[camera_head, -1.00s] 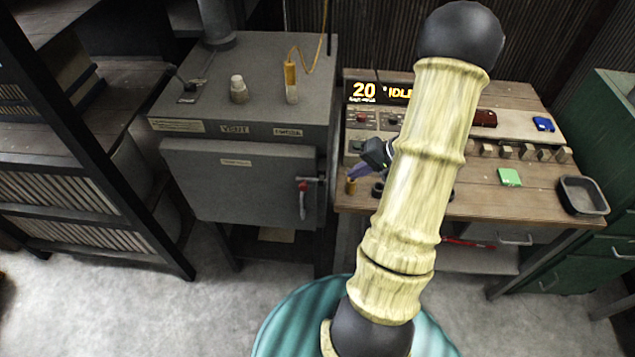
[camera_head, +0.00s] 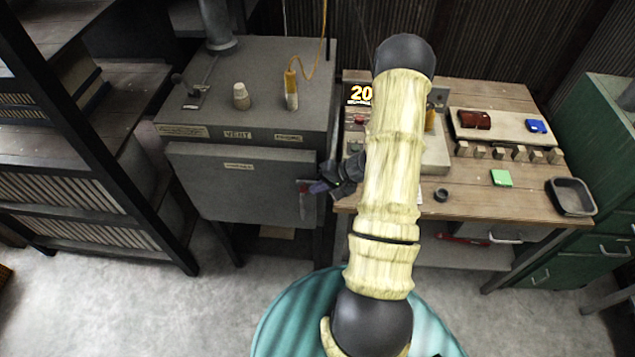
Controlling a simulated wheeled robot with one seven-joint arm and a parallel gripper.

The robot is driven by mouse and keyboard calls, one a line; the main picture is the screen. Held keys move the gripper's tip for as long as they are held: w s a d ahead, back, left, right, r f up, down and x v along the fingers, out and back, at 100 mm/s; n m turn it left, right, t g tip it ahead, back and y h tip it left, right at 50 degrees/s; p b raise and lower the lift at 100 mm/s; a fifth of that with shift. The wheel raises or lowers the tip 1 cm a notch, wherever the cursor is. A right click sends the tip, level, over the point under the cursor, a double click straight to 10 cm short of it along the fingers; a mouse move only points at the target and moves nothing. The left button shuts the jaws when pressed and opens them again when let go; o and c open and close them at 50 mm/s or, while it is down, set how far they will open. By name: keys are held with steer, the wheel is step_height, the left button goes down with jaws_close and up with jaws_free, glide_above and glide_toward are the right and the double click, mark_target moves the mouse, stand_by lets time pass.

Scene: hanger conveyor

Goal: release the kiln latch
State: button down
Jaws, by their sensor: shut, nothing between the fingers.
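The kiln (camera_head: 255,85) is a grey box with a shut front door (camera_head: 230,185). Its red-handled latch (camera_head: 303,205) hangs at the right edge of the door, partly hidden by my gripper. My gripper (camera_head: 313,187) is shut and empty, with its fingertips pointing left at the upper part of the latch. I cannot tell whether the fingers touch it. My pale, ringed arm covers part of the bench to the right.
The wooden bench (camera_head: 475,205) right of the kiln holds a partly hidden display reading 20, a green block (camera_head: 501,177), a grey tray (camera_head: 571,197) and several small blocks. A damper lever, cone and yellow probe (camera_head: 291,90) stand on the kiln top. A dark shelf is at left.

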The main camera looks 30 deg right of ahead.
mark_target(302, 188)
steer(key=shift+w+a+f, duration=0.1)
steer(key=shift+w+a, duration=0.05)
steer(key=shift+w, duration=0.05)
steer(key=a+b, duration=0.1)
steer(key=w+a+b, duration=0.1)
steer(key=b, duration=0.1)
steer(key=shift+w+f, duration=0.2)
steer(key=shift+w+a+b, duration=0.35)
steer(key=shift+a+b, duration=0.2)
steer(key=shift+a, duration=0.05)
steer(key=shift+a+r, duration=0.1)
steer(key=shift+r, duration=0.15)
